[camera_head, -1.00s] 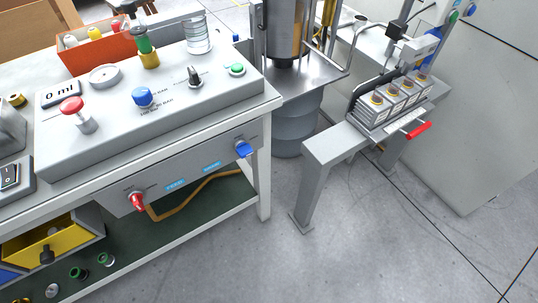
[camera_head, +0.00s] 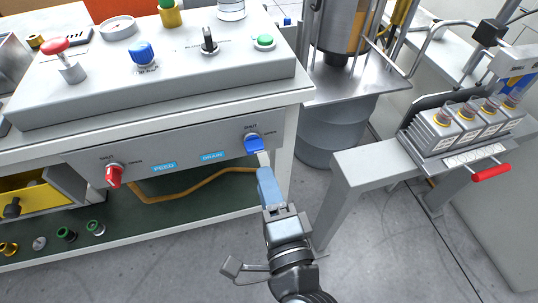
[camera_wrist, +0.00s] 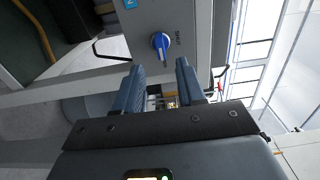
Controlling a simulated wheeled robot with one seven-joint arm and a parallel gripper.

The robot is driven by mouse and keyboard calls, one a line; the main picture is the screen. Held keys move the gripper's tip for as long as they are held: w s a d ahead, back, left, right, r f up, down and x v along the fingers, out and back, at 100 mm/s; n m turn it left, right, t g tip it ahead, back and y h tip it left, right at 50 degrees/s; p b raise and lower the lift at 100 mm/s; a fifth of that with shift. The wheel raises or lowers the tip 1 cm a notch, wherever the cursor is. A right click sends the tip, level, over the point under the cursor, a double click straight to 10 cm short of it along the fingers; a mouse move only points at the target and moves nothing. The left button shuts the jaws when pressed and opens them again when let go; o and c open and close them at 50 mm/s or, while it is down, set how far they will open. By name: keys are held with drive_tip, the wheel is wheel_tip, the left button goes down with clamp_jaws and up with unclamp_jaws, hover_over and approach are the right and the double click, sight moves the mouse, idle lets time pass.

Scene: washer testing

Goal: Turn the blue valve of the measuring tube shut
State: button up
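The blue valve (camera_head: 253,142) is on the front panel of the bench, right of the DRAIN label, with SHUT printed above it and OPEN to its right. It also shows in the wrist view (camera_wrist: 160,42), beyond the fingertips and between their lines. My gripper (camera_head: 263,158) is just in front of and below the valve in the head view. In the wrist view my gripper (camera_wrist: 160,66) is open, with an empty gap between its blue-grey fingers. I cannot tell whether a fingertip touches the valve.
A red valve (camera_head: 114,175) sits by the FEED label on the same panel. The control box (camera_head: 190,75) is above. A yellow-brown hose (camera_head: 195,185) runs beneath the panel. A metal stand with a red-handled fixture (camera_head: 490,173) is at right. Floor in front is clear.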

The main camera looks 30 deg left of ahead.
sight(256, 152)
drive_tip(key=p+x, duration=0.1)
drive_tip(key=x, duration=0.5)
drive_tip(key=shift+d+r+p, duration=0.1)
drive_tip(key=shift+r+p, duration=0.05)
drive_tip(key=shift+p, duration=0.2)
drive_tip(key=shift+w+a, duration=0.4)
drive_tip(key=shift+a, duration=0.1)
drive_tip(key=shift+c, duration=0.3)
clamp_jaws()
